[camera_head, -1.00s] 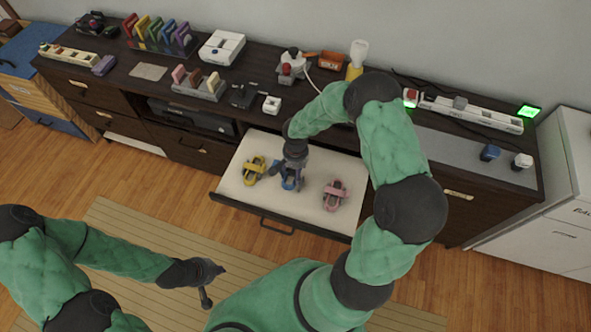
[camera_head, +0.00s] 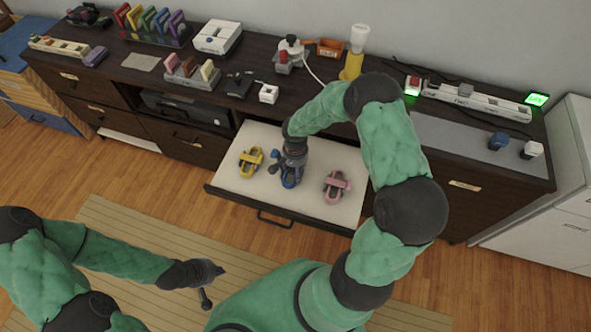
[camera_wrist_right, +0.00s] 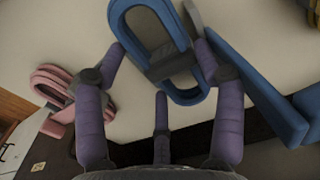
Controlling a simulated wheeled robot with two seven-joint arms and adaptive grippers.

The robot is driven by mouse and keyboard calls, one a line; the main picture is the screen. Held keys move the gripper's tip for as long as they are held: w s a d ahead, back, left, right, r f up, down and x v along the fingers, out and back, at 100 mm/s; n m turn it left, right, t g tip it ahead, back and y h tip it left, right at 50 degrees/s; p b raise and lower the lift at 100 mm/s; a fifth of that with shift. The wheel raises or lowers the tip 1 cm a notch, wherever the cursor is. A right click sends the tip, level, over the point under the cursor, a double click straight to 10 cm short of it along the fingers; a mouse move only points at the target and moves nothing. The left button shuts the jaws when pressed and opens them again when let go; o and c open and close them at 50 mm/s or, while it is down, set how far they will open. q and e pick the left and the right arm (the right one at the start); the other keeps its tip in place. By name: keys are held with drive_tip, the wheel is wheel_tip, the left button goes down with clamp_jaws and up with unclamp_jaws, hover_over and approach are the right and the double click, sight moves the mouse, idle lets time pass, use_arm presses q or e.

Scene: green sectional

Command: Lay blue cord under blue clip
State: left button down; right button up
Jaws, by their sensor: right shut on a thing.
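The blue cord is a flat coiled loop with a dark band around it (camera_wrist_right: 140,22). It sits between the fingers of my right gripper (camera_wrist_right: 158,75), which is shut on it, over the pale open drawer. In the head view the blue cord (camera_head: 291,181) shows just below my right gripper (camera_head: 291,168), partly covered by it. The blue clip (camera_wrist_right: 258,92) has a long straight arm and lies beside the cord, at the right of the wrist view. In the head view a bit of it (camera_head: 272,167) shows left of the gripper. My left gripper (camera_head: 212,284) is open and empty over the floor mat.
The open drawer (camera_head: 225,185) also holds a yellow cord and clip (camera_head: 250,161) on the left and a pink set (camera_head: 337,186) on the right. The dresser top (camera_head: 110,75) above carries racks, chargers and a power strip (camera_head: 475,100). Bare drawer floor separates the sets.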

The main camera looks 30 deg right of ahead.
use_arm(q)
drive_tip(key=shift+f, duration=0.3)
use_arm(e)
drive_tip(key=shift+s+a+f, duration=0.4)
drive_tip(key=shift+a+f, duration=0.15)
drive_tip(key=shift+f, duration=0.25)
drive_tip(key=shift+c, duration=0.8)
drive_tip(key=o, duration=1.5)
drive_tip(key=shift+c, duration=0.2)
drive_tip(key=shift+w+r, duration=0.2)
drive_tip(key=shift+r, duration=0.35)
use_arm(q)
drive_tip(key=shift+w, duration=0.15)
use_arm(e)
wheel_tip(320, 180, up, 12)
drive_tip(key=d, duration=0.1)
